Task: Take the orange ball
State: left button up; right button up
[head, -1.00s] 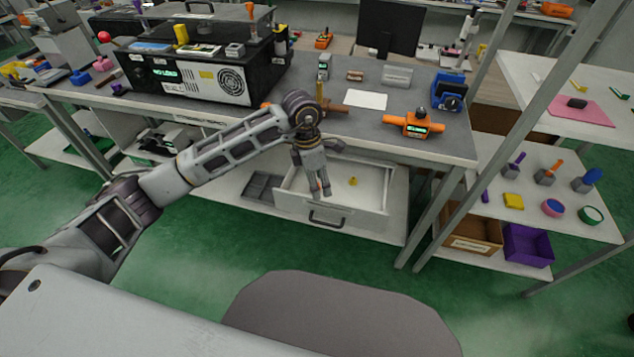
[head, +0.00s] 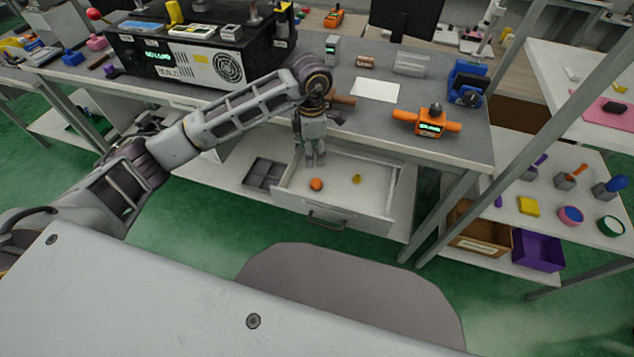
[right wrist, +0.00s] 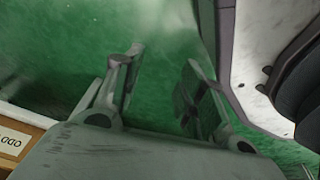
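The orange ball (head: 316,184) lies in the open drawer (head: 345,216) under the workbench in the head view, near the drawer's left side. My left gripper (head: 315,163) points down over the back of the drawer, just behind and above the ball, apart from it in the picture. Its fingers are small here, and I cannot tell whether they are open. No object shows between them. My right gripper (right wrist: 163,60) shows only in the right wrist view, with its fingers apart and nothing between them, above the green floor.
A small yellow object (head: 356,179) lies in the drawer right of the ball. A grey divided tray (head: 264,174) sits left of the drawer. The bench top (head: 330,104) overhangs the drawer's back. A purple bin (head: 538,250) stands on the lower right shelf.

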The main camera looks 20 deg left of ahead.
pick_arm(q)
send_over(314, 181)
jog(key=f, duration=0.7)
jog(key=shift+w+a+f+b, duration=0.15)
jog(key=shift+w+a+b, duration=0.1)
jog(key=shift+w+b, duration=0.05)
jog(key=shift+f, duration=0.7)
pick_arm(e)
jog(key=shift+w+a+r, duration=0.6)
jog(key=shift+r, duration=0.15)
jog(key=shift+s, duration=0.1)
pick_arm(q)
jog(key=shift+s+d+f, duration=0.1)
jog(key=shift+f, duration=0.35)
jog(key=f, duration=0.2)
jog(key=shift+s+d+f, duration=0.2)
jog(key=shift+f, duration=0.95)
pick_arm(e)
jog(key=shift+w+r, duration=0.55)
jog(key=shift+w, duration=0.1)
